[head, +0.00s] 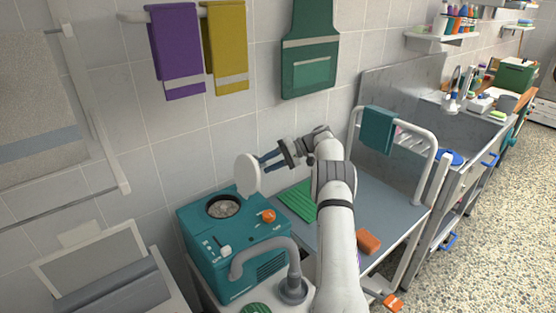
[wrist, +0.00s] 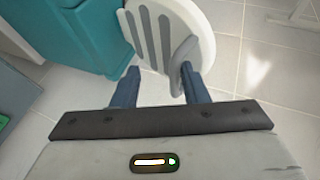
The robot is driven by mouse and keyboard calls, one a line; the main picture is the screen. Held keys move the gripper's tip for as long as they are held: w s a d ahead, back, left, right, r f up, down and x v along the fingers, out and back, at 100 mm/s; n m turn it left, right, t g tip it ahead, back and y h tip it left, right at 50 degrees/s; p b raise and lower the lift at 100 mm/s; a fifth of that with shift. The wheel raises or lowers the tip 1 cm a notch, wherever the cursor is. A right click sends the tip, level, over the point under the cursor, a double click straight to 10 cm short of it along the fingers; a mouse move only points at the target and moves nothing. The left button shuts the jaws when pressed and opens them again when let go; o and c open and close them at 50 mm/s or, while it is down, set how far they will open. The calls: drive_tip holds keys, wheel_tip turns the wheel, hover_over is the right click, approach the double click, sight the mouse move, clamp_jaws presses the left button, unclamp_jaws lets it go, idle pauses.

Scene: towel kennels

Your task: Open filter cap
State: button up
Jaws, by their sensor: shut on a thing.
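The filter cap is a round white disc (head: 247,175) in the head view. My gripper (head: 264,161) is shut on it and holds it up on edge above the teal machine. The machine (head: 192,240) has a round opening (head: 224,207) in its top, uncovered, with greyish stuff inside. In the wrist view the white cap (wrist: 200,22) with grey slots stands at the fingertips of my gripper (wrist: 160,74). One finger lies against the cap's grip; the exact contact is partly hidden.
A green ribbed mat (head: 298,201) and an orange block (head: 368,240) lie on the grey table (head: 377,194). A teal towel (head: 378,130) hangs on a white rail.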

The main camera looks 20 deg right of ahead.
drive_tip(key=p+v, duration=0.4)
drive_tip(key=v, duration=0.3)
drive_tip(key=shift+d, duration=0.2)
drive_tip(key=shift+s, duration=0.1)
drive_tip(key=shift+f, duration=0.1)
idle(0.4)
